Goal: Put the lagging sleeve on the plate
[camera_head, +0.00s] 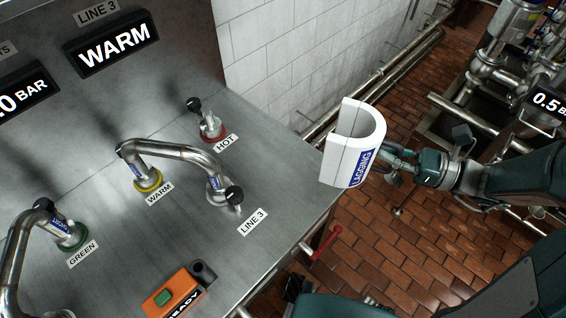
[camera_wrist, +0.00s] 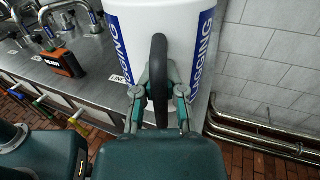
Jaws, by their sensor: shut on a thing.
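The lagging sleeve (camera_head: 352,140) is a white, open-sided half-cylinder with a blue LAGGING label. My gripper (camera_head: 385,160) is shut on it and holds it upright in the air, just off the right edge of the steel plate (camera_head: 285,205). In the wrist view the sleeve (camera_wrist: 160,40) fills the top middle, and my gripper (camera_wrist: 160,92) is shut on a dark curved handle on its side. The steel plate carries a bent pipe (camera_head: 180,150) running from the WARM port (camera_head: 149,180) to the LINE 3 port (camera_head: 222,192). The HOT port (camera_head: 211,128) has no pipe on it.
An orange box with a green button (camera_head: 172,292) lies near the plate's front edge. Another bent pipe (camera_head: 18,250) stands at the GREEN port (camera_head: 72,235). A red-handled valve (camera_head: 328,241) juts out below the edge. Wall pipes (camera_head: 375,85) run behind, and brick floor lies right.

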